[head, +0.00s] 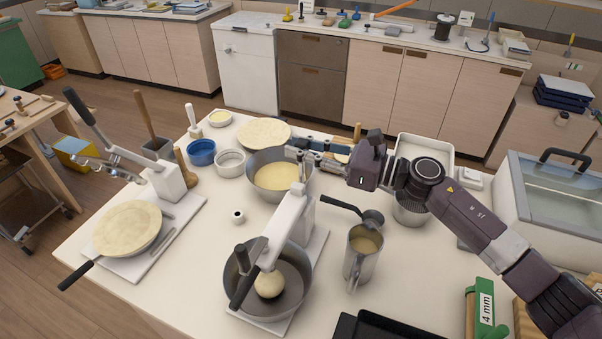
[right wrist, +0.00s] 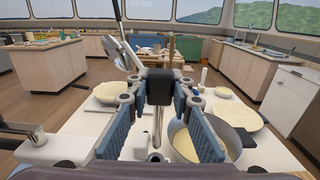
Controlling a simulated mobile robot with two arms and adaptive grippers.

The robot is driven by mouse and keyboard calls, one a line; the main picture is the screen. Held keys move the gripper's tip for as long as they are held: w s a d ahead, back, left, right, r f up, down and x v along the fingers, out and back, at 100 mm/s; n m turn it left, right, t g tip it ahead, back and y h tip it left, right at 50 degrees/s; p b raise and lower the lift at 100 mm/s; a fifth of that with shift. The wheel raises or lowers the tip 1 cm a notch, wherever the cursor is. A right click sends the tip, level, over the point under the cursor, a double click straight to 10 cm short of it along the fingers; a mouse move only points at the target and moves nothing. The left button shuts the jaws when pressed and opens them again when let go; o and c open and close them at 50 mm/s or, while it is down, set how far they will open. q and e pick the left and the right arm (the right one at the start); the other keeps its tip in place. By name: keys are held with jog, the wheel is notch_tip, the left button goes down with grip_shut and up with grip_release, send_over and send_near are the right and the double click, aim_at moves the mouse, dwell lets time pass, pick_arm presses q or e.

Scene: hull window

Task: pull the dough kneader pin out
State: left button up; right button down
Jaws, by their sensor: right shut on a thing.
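The dough kneader (head: 292,218) is a white stand with a dark handle, its arm lowered over a steel bowl (head: 232,292) holding a dough ball (head: 269,285). My right gripper (head: 300,155) reaches in from the right above the top of the kneader's post. It is shut on the pin, which has a black head (right wrist: 158,86) and a bright metal shaft pointing down. The shaft (head: 302,172) shows between the fingers and the post top. I cannot tell how much of it sits inside the post. My left gripper is not in view.
A pan of batter (head: 276,176) stands just behind the kneader. A metal jug (head: 361,262) and a black ladle (head: 342,207) are to its right. A second white stand (head: 165,182) with a raised lever is at the left.

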jog(key=shift+r+p, duration=1.6)
jog(key=shift+r, duration=1.35)
